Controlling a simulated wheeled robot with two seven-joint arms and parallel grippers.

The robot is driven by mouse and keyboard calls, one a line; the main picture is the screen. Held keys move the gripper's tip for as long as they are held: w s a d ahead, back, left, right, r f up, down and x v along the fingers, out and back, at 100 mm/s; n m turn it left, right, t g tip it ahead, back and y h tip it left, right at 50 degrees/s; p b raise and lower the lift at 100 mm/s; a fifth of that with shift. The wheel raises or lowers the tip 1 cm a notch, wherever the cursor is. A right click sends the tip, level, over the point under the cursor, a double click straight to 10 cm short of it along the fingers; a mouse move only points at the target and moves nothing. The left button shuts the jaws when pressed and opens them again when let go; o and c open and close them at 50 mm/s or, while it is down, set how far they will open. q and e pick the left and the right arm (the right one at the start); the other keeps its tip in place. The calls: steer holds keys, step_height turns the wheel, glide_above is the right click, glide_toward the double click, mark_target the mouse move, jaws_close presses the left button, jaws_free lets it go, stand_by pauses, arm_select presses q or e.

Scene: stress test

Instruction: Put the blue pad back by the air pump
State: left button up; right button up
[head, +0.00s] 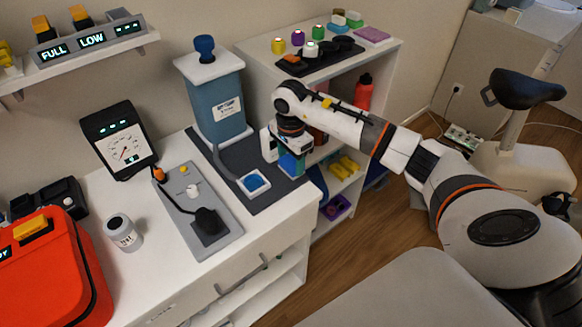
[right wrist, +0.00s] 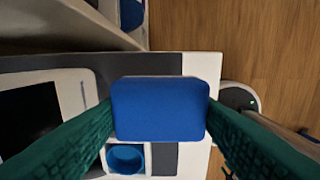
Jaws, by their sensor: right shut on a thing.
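The blue pad (right wrist: 160,110) is a rounded block held between the green fingers of my right gripper (head: 291,162). In the head view the pad (head: 290,165) shows only in part below the fingers, over the right end of the dark grey mat (head: 275,194). It appears to be above the mat; the exact gap is unclear. A blue-grey box (head: 216,102) with a white lid and dark blue knob, probably the air pump, stands at the mat's back left. A white square with a round blue top (head: 254,183) lies on the mat. My left gripper is out of view.
A grey panel (head: 190,208) with a cable and black block lies left of the mat. A gauge (head: 121,147), a small jar (head: 121,232) and a red case (head: 45,270) stand farther left. A white shelf unit (head: 385,55) with several small items is behind my right arm.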

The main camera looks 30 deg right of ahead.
mark_target(291, 162)
step_height(291, 162, down, 4)
steer(key=shift+r+p, duration=0.15)
steer(key=shift+p, duration=0.35)
steer(key=shift+f+b, duration=0.25)
steer(key=shift+b, duration=0.05)
steer(key=o, duration=0.9)
steer(key=shift+o, duration=0.2)
steer(key=shift+r, duration=0.1)
